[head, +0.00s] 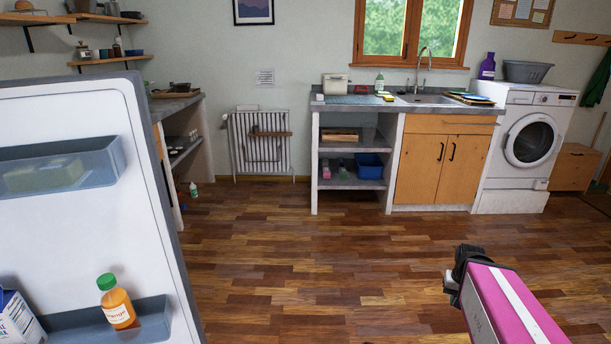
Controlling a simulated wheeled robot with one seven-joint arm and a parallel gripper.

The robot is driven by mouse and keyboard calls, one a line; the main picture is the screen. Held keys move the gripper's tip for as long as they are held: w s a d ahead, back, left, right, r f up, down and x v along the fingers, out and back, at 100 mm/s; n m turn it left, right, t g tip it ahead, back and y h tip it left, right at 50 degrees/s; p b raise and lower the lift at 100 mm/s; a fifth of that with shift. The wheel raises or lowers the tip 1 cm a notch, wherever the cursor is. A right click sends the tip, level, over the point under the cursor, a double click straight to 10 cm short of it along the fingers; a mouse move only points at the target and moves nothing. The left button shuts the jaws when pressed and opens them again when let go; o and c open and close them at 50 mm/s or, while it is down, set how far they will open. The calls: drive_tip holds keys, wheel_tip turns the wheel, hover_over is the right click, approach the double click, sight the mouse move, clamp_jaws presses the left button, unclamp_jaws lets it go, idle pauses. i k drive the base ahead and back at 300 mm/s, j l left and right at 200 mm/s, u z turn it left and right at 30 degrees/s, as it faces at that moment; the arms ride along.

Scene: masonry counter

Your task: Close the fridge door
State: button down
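The fridge door (105,235) stands open at the left of the head view, with its white inner side facing me. Its upper door shelf holds a yellow-green block (45,175). Its lower shelf holds an orange juice bottle with a green cap (117,302) and part of a carton (18,320). The fridge body is not in view. My gripper (455,284) is the dark part at the far end of my pink arm at the lower right. It is well to the right of the door and apart from it. Its fingers cannot be made out clearly.
The wooden floor (310,270) between door and arm is clear. At the back stand a radiator (259,145), a sink counter with a wooden cabinet (442,168) and a washing machine (529,141). A side counter (176,105) is behind the door. A small bottle (193,190) stands near it.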

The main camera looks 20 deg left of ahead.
sight(55, 246)
drive_tip(key=i+u, duration=0.8)
drive_tip(key=i+l+u, duration=0.2)
drive_tip(key=i+u, duration=0.4)
drive_tip(key=u, duration=0.2)
drive_tip(key=i+u, duration=0.2)
drive_tip(key=u, duration=0.2)
drive_tip(key=i+l+u, duration=0.15)
drive_tip(key=u, duration=0.25)
drive_tip(key=i+l+u, duration=0.15)
drive_tip(key=u, duration=0.25)
drive_tip(key=i+l+u, duration=0.15)
drive_tip(key=u, duration=0.25)
drive_tip(key=i+l+u, duration=0.25)
drive_tip(key=u, duration=0.2)
drive_tip(key=i+l+u, duration=0.15)
drive_tip(key=l+u, duration=0.3)
drive_tip(key=i+l+u, duration=0.15)
drive_tip(key=l+u, duration=0.75)
drive_tip(key=i+j, duration=0.05)
drive_tip(key=j, duration=0.05)
